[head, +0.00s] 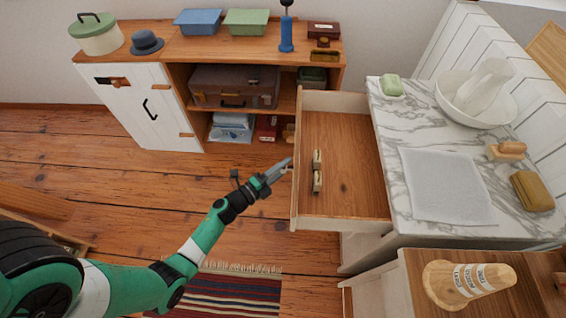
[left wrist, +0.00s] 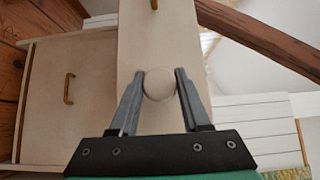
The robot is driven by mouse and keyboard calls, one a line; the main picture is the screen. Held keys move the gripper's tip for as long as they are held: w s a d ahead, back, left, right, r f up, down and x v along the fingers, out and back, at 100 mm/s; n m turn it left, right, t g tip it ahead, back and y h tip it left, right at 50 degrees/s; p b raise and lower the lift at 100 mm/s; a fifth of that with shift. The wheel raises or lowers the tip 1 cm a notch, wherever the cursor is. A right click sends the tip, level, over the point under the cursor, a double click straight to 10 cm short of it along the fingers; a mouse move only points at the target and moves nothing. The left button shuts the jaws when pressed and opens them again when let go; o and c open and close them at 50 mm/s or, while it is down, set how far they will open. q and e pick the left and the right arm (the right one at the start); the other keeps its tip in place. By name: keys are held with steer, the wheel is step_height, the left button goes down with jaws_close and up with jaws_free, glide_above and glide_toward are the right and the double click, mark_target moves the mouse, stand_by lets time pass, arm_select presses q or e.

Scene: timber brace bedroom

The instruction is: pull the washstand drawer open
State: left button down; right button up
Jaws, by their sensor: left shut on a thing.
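The washstand (head: 360,255) stands at the right with a grey-veined marble top (head: 425,160). Its drawer (head: 343,150) is pulled well out to the left, and its wooden inside shows. Two small brass-and-wood items (head: 317,172) lie on the drawer floor. My left gripper (head: 287,164) is at the drawer's front panel. In the left wrist view the left gripper (left wrist: 158,88) is shut on a round pale knob (left wrist: 158,84) on the drawer front (left wrist: 150,45). My right gripper is not in view.
On the marble are a basin (head: 450,108) with a white jug, soap, a cloth, a brush and a sponge. A low cabinet (head: 150,105) with a case and boxes stands at the back. A striped rug (head: 235,292) lies below. The plank floor left of the drawer is clear.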

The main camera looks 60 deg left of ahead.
arm_select(q)
steer(key=shift+s+a, duration=0.2)
steer(key=shift+s, duration=0.1)
steer(key=shift+c, duration=1.9)
jaws_free()
steer(key=s+d+p, duration=0.2)
steer(key=s, duration=0.9)
steer(key=shift+s+d+p, duration=0.15)
steer(key=shift+s+p, duration=0.05)
steer(key=shift+p, duration=0.2)
